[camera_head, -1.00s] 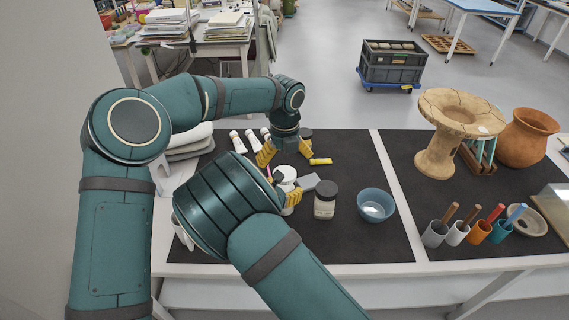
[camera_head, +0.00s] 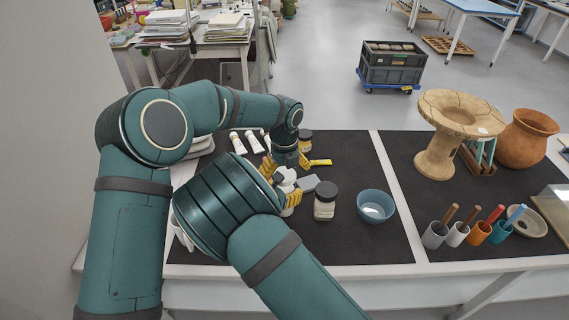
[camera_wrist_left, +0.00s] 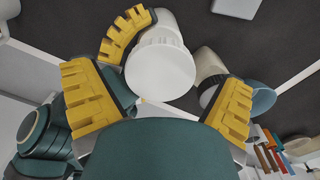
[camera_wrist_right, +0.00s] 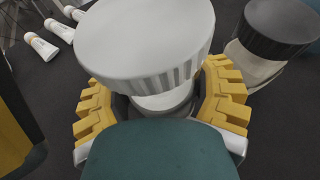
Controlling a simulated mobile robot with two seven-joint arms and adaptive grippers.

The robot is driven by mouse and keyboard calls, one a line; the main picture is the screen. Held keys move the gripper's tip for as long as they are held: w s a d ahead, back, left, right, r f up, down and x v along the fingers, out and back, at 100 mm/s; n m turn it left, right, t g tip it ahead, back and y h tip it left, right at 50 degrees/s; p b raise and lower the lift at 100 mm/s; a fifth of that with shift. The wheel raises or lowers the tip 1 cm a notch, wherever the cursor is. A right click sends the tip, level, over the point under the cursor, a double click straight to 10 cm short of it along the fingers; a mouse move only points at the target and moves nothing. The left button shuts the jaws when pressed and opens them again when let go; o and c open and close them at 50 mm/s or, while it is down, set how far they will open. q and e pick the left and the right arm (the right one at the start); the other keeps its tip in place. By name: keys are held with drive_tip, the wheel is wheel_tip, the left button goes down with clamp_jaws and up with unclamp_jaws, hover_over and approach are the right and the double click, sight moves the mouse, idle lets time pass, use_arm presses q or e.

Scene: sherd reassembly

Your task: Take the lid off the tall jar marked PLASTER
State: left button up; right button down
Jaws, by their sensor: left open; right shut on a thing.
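The white jar with a broad, ribbed white lid (camera_wrist_right: 145,40) stands in front of my right gripper (camera_wrist_right: 165,100), whose yellow fingers are shut on the jar body below the lid. In the head view the jar (camera_head: 287,190) is partly hidden by my right arm; I cannot read any label. My left gripper (camera_wrist_left: 160,105) is open close to the lid (camera_wrist_left: 160,70), with the lid between and beyond its fingers. I cannot tell whether they touch. In the head view the left gripper (camera_head: 284,166) hangs just above the jar.
A blue bowl (camera_head: 376,206) is further right. The dark mat's front right is clear.

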use_arm(q)
drive_tip(key=shift+f, duration=0.25)
drive_tip(key=c, duration=1.3)
drive_tip(key=o, duration=1.2)
drive_tip(key=shift+r, duration=0.15)
drive_tip(key=shift+o, duration=0.5)
drive_tip(key=shift+r, duration=3.75)
drive_tip(key=shift+f, duration=3.9)
